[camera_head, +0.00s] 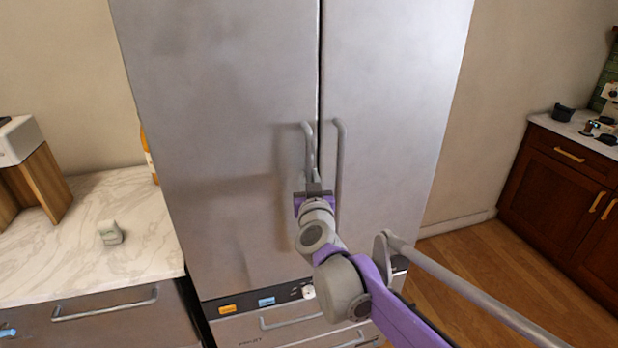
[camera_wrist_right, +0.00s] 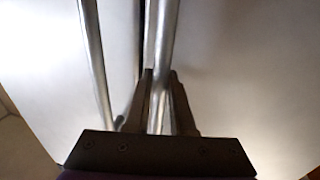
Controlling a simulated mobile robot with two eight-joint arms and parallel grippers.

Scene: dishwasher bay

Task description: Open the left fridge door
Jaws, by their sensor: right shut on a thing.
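The left fridge door (camera_head: 225,110) is a tall grey metal panel beside the right fridge door (camera_head: 395,90). A narrow dark seam runs between them, and I cannot tell whether the left door stands slightly ajar. The left door's vertical bar handle (camera_head: 308,140) is just left of the seam. My right gripper (camera_head: 313,187) is shut on this handle's lower part. In the right wrist view, the handle (camera_wrist_right: 162,55) passes between the two fingers (camera_wrist_right: 160,100). The right door's handle (camera_head: 340,165) is free beside it. My left gripper is out of view.
A marble counter (camera_head: 70,245) with a small pale container (camera_head: 110,233), a wooden block (camera_head: 40,180) and an orange bottle (camera_head: 149,157) stands left of the fridge. Drawers (camera_head: 285,318) lie below the doors. Wooden floor (camera_head: 480,260) is free at right, before dark cabinets (camera_head: 555,185).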

